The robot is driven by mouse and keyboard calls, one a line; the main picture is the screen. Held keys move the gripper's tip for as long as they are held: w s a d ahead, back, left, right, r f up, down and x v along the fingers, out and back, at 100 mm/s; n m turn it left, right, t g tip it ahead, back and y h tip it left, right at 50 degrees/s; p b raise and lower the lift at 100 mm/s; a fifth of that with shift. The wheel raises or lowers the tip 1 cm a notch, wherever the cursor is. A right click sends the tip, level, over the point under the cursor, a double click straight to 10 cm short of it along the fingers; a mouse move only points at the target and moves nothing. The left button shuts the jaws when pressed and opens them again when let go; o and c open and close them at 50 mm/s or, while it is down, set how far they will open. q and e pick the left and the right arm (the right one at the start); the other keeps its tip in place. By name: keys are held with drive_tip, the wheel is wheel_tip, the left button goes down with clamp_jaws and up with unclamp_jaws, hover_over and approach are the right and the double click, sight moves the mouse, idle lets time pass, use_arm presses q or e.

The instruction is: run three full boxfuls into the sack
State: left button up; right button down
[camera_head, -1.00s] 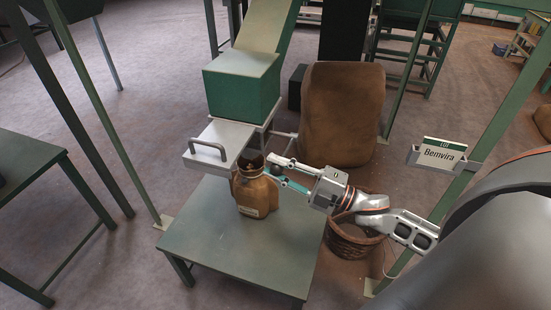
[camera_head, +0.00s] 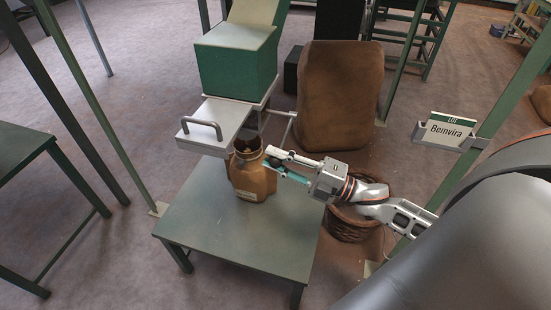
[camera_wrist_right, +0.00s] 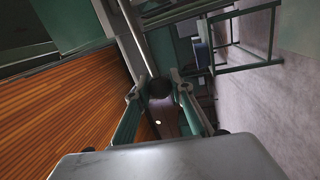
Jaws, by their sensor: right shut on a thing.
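An open-mouthed brown sack (camera_head: 252,178) with a small pale label stands upright on a green table (camera_head: 230,235). Its mouth is below the front of the grey metal box (camera_head: 207,126), which has a handle (camera_head: 202,129) and juts out under the green hopper (camera_head: 238,68). My right gripper (camera_head: 270,160) is just right of the sack's top. In the right wrist view, its fingers (camera_wrist_right: 160,105) are shut on a dark round knob (camera_wrist_right: 160,88) at the end of a metal rod (camera_wrist_right: 138,35). The sack's contents cannot be made out clearly. My left gripper is not in view.
A large brown sack (camera_head: 338,95) stands behind on the floor. A wicker basket (camera_head: 350,226) is below my right arm. Green posts stand on both sides, the right one bearing a "Bemvira" sign (camera_head: 450,128). The table's front is clear.

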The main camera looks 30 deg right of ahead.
drive_tip(key=c, duration=1.8)
unclamp_jaws()
drive_tip(key=shift+d+f, duration=0.1)
drive_tip(key=shift+f, duration=0.15)
drive_tip(key=shift+o, duration=0.2)
drive_tip(key=shift+r, duration=0.1)
drive_tip(key=v, duration=1.2)
